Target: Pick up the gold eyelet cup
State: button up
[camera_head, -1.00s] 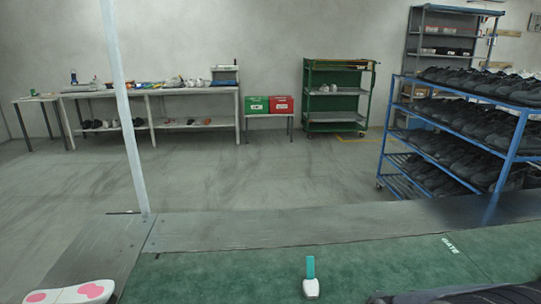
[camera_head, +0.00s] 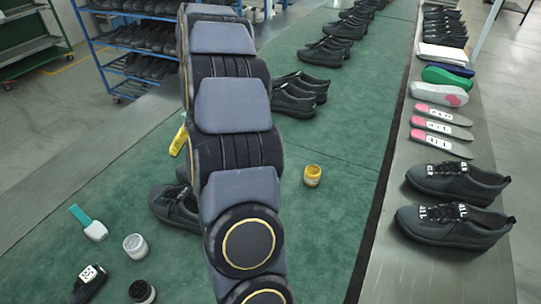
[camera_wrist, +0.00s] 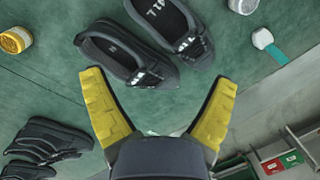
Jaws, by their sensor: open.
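The gold eyelet cup (camera_head: 312,175) stands upright on the green belt, to the right of my arm in the head view. In the wrist view the gold cup (camera_wrist: 15,40) is at the upper left edge, well to the left of my gripper (camera_wrist: 160,100). My gripper's two yellow fingers are spread wide, with nothing between them. The gripper is apart from the cup. In the head view my arm hides most of the gripper; only a yellow part (camera_head: 179,140) shows at its left.
Black shoes (camera_wrist: 150,45) lie ahead of the fingers. A white cup (camera_head: 135,246), a dark-topped cup (camera_head: 142,292) and a teal-handled tool (camera_head: 88,223) lie at left. Shoes (camera_head: 455,224) and insoles (camera_head: 442,130) line the right ledge. Belt around the gold cup is clear.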

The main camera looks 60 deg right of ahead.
jog(key=s+d+f+m, duration=0.35)
jog(key=d+f, duration=0.25)
jog(key=d, duration=0.5)
jog(key=m+h, duration=0.2)
jog(key=m, duration=0.2)
send_over(313, 170)
notch_tip(313, 170, down, 9)
jog(key=shift+w+a+f, duration=0.1)
jog(key=shift+w, duration=0.05)
jog(key=shift+s+d+f, duration=0.1)
jog(key=shift+s+f, duration=0.1)
jog(key=shift+f, duration=0.4)
jog(key=shift+s+d+f, duration=0.1)
jog(key=shift+s+f, duration=0.1)
jog(key=shift+f, duration=0.4)
jog(key=f, duration=0.5)
jog(key=shift+w+a+f, duration=0.1)
jog(key=shift+w+f, duration=0.1)
jog(key=shift+f, duration=0.2)
jog(key=c, duration=1.2)
